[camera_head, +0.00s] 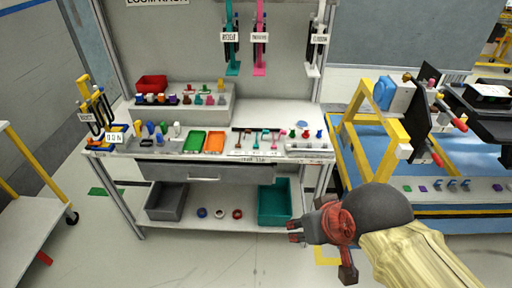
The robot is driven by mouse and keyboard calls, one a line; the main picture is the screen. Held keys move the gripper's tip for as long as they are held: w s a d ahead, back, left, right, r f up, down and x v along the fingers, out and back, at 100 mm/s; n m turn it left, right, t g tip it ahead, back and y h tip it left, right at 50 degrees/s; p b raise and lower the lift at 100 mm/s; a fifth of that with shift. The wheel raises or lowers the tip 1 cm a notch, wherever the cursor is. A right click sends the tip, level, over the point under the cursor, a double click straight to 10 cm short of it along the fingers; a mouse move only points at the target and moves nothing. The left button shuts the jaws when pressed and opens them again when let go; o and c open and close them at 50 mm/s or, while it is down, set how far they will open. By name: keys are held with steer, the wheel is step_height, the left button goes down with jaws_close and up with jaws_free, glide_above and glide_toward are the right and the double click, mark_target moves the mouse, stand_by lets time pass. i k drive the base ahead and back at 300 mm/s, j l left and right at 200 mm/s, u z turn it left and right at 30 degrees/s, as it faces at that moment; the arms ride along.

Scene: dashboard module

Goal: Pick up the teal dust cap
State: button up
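I cannot single out the teal dust cap with certainty, because the small parts are only a few pixels wide. A row of small coloured caps (172,99) stands on the front of the grey riser on the workbench, with a few greenish pieces among them. Small teal-headed parts (247,134) also lie on the bench right of the orange tray. My gripper (294,231), red and dark grey, hangs in front of the bench at the lower right, apart from all these parts. Its finger opening is too small and angled to read. I see nothing held in it.
The workbench (240,155) has green (194,142) and orange (214,142) trays and a drawer. A grey bin (166,200) and a teal bin (274,202) sit on its lower shelf. A yellow-framed fixture (392,130) stands right; a cart (25,200) stands left. The floor between is mostly clear.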

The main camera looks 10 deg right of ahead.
mark_target(198, 101)
steer(key=i+j+u, duration=0.3)
steer(key=i, duration=0.55)
steer(key=i+l+u, duration=0.15)
steer(key=i+u, duration=0.2)
steer(key=i, duration=0.45)
